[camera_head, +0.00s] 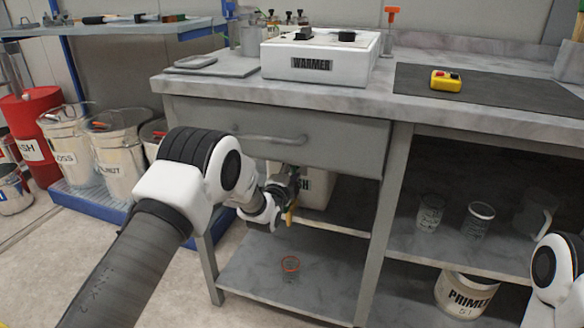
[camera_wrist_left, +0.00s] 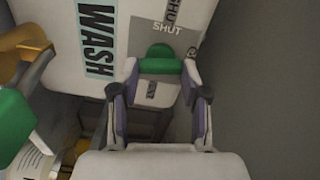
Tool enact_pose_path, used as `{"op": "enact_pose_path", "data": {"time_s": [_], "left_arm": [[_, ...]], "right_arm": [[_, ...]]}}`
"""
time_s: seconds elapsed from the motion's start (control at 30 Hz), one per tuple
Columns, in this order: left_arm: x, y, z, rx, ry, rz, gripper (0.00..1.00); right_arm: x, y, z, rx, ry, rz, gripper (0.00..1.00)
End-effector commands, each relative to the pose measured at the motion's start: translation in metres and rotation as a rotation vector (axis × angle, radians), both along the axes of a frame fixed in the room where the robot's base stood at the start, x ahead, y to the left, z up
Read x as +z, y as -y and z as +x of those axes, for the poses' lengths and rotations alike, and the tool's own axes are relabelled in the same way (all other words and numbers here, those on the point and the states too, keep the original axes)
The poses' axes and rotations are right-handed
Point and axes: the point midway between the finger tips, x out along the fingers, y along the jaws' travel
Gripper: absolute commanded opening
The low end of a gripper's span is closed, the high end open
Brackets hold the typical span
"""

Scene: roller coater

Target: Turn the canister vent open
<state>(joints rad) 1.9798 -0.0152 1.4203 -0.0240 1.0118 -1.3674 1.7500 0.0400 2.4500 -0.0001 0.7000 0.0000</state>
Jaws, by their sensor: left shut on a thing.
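In the left wrist view the canister (camera_wrist_left: 62,22) shows a "WASH" label and a grey plate marked "SHUT". The green vent handle (camera_wrist_left: 160,62) lies crosswise by the "SHUT" mark, with a rounded green part above it. My left gripper (camera_wrist_left: 161,72) is shut on the green vent handle, a finger at each end. In the head view this gripper (camera_head: 290,190) is small and partly hidden at the canister. My right gripper is out of view.
A yellow part (camera_wrist_left: 22,42) and another green part (camera_wrist_left: 15,122) are left of the gripper. A drawer (camera_head: 275,132) hangs above the canister. A small orange-rimmed cup (camera_head: 290,268) stands on the bottom shelf.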

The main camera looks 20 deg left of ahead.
Motion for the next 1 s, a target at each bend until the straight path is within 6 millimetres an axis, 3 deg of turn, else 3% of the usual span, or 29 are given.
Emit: {"op": "enact_pose_path", "data": {"time_s": [0.4,0.9,0.93,0.97,1.0], "left_arm": [[-0.0020,0.0002,-0.0005,-0.001,0.003,0.183,0.11],[-0.0025,0.0001,-0.0005,-0.001,0.004,0.202,0.11],[-0.0025,0.0001,-0.0005,-0.001,0.004,0.202,0.56],[-0.0024,0.0002,-0.0004,-0.001,0.004,0.201,0.67],[-0.0022,0.0002,-0.0004,-0.001,0.004,0.201,0.71]], "right_arm": [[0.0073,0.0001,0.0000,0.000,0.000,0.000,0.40],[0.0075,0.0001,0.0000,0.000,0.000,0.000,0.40],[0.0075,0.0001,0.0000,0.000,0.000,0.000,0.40],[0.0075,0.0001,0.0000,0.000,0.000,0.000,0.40],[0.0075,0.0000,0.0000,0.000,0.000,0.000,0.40]]}}
